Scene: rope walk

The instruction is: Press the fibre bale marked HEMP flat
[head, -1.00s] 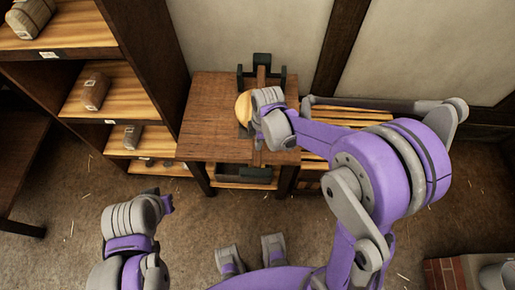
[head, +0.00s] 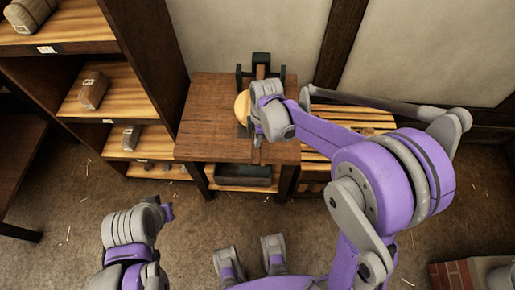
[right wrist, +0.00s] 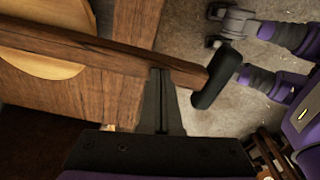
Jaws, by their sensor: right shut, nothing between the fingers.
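A lever press stands on the wooden table (head: 205,125). Its wooden lever (head: 260,72) runs toward me, and its pale round plate (head: 242,105) shows left of my right wrist. In the right wrist view the lever (right wrist: 110,55) ends in a black handle (right wrist: 217,75), with the plate (right wrist: 40,55) behind. My right gripper (right wrist: 160,73) is shut and empty, its tips at the lever's edge near the handle; I cannot tell whether they touch. My left gripper (head: 167,212) hangs low over the floor, its jaws unclear. No HEMP mark is readable; anything beneath the plate is hidden.
Shelves at left hold wrapped bales, including an upper one (head: 30,12) and a middle one (head: 93,90); their labels are too small to read. A dark bin (head: 243,175) sits under the table. A slatted bench (head: 335,150) adjoins it at right. Floor in front is open.

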